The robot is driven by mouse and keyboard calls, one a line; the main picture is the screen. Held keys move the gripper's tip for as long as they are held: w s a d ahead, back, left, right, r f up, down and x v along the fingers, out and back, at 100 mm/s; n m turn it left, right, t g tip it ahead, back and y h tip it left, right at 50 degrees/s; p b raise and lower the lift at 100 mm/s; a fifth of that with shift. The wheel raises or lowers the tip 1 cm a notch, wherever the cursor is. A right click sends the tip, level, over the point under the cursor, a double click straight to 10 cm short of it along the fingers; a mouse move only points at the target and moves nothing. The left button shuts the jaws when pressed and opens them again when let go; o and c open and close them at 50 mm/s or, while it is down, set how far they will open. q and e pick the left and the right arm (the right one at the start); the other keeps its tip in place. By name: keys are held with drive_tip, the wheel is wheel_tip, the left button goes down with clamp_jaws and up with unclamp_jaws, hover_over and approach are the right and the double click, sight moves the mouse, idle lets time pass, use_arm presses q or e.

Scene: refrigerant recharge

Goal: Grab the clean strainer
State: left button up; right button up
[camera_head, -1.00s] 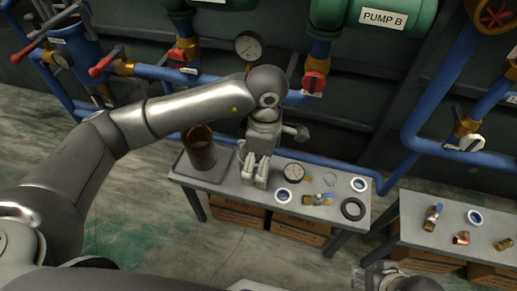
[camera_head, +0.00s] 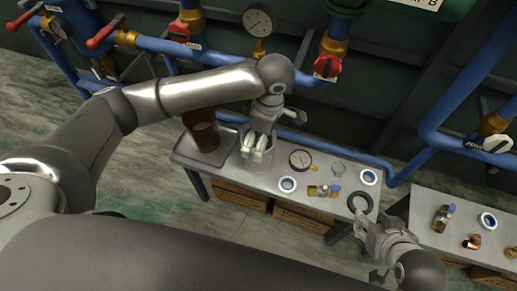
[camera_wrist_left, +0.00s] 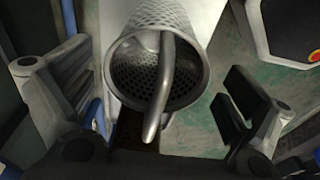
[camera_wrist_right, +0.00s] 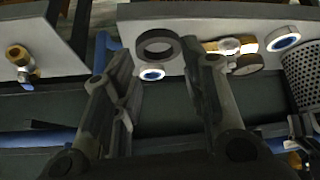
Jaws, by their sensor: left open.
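The clean strainer (camera_wrist_left: 150,14) is a grey perforated metal cylinder with a curved handle across its open top. It stands on the grey table (camera_head: 225,177), and its mesh wall also shows at the right of the right wrist view (camera_wrist_right: 301,72). My left gripper (camera_head: 258,152) is open above it, with the strainer between and beyond its spread fingers in the left wrist view; I cannot tell whether they touch it. In the head view the gripper partly hides the strainer. My right gripper (camera_head: 367,230) is open and empty at the table's front right corner.
A rusty brown cylinder (camera_head: 201,130) stands in a tray at the table's left end. A gauge (camera_head: 301,160), a brass valve (camera_head: 323,191), blue-white rings (camera_head: 287,185) and a black ring (camera_head: 360,203) lie right of the strainer. A second table (camera_head: 425,225) holds fittings. Pipes run behind.

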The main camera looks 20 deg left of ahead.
use_arm(q)
drive_tip(key=f, duration=0.3)
drive_tip(key=shift+w+a+f+b, duration=0.15)
drive_tip(key=shift+a+f+b, duration=0.05)
drive_tip(key=shift+a+b, duration=0.1)
use_arm(e)
drive_tip(key=w, duration=0.1)
drive_tip(key=w+a+r+t, duration=0.1)
drive_tip(key=w+r+t, duration=0.1)
drive_tip(key=shift+w+a+r+y, duration=0.1)
drive_tip(key=shift+w+a+y, duration=0.05)
drive_tip(key=shift+w+y, duration=0.2)
use_arm(q)
drive_tip(key=c, duration=1.2)
